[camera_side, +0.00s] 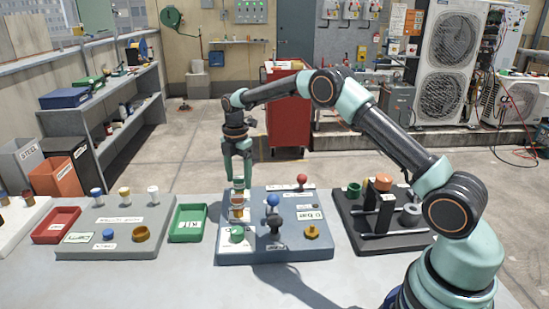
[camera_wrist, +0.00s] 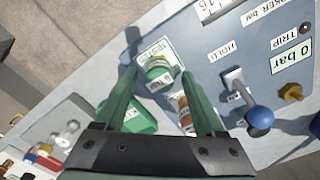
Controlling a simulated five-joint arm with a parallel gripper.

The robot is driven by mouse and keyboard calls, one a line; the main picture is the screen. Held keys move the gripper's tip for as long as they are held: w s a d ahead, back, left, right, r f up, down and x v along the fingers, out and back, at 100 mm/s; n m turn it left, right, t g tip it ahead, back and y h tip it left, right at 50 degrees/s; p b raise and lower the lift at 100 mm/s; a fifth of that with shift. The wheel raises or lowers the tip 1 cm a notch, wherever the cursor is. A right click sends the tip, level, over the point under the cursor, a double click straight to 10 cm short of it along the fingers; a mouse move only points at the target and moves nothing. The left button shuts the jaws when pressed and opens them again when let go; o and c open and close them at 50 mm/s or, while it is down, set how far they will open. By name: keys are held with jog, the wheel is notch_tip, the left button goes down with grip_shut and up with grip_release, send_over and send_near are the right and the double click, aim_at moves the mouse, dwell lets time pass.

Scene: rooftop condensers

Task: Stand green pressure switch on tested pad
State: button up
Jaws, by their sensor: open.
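The green pressure switch (camera_wrist: 158,72), a short round piece with a pale band, is upright between my fingers in the wrist view. It overlaps the lower part of the pale green tested pad (camera_wrist: 154,47), whose label shows beyond it; its contact with the pad is hidden. The switch also shows in the side view (camera_side: 238,183), at the far left of the blue-grey board. My gripper (camera_side: 238,180) points down there, and its two fingers (camera_wrist: 160,100) are open, one on each side of the switch with gaps.
An orange-and-white piece (camera_side: 237,199) stands close in front, and another green piece (camera_side: 237,234) is at the board's front left. A blue-knobbed lever (camera_side: 273,201) and yellow knob (camera_side: 311,231) are to the right. A green tray (camera_side: 188,222) lies left of the board.

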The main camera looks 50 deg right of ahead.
aim_at(238, 177)
jog(key=s+a+r+m+t, duration=0.1)
jog(key=s+r+m, duration=0.1)
jog(key=r, duration=0.7)
jog(key=s+a+r+m, duration=0.1)
jog(key=s+r+m, duration=0.2)
jog(key=r, duration=0.6)
jog(key=s+a+m+t, duration=0.3)
jog(key=s+m, duration=1.1)
jog(key=s, duration=0.8)
jog(key=shift+a+f+t, duration=0.15)
jog(key=shift+f+t, duration=0.2)
jog(key=shift+t, duration=0.45)
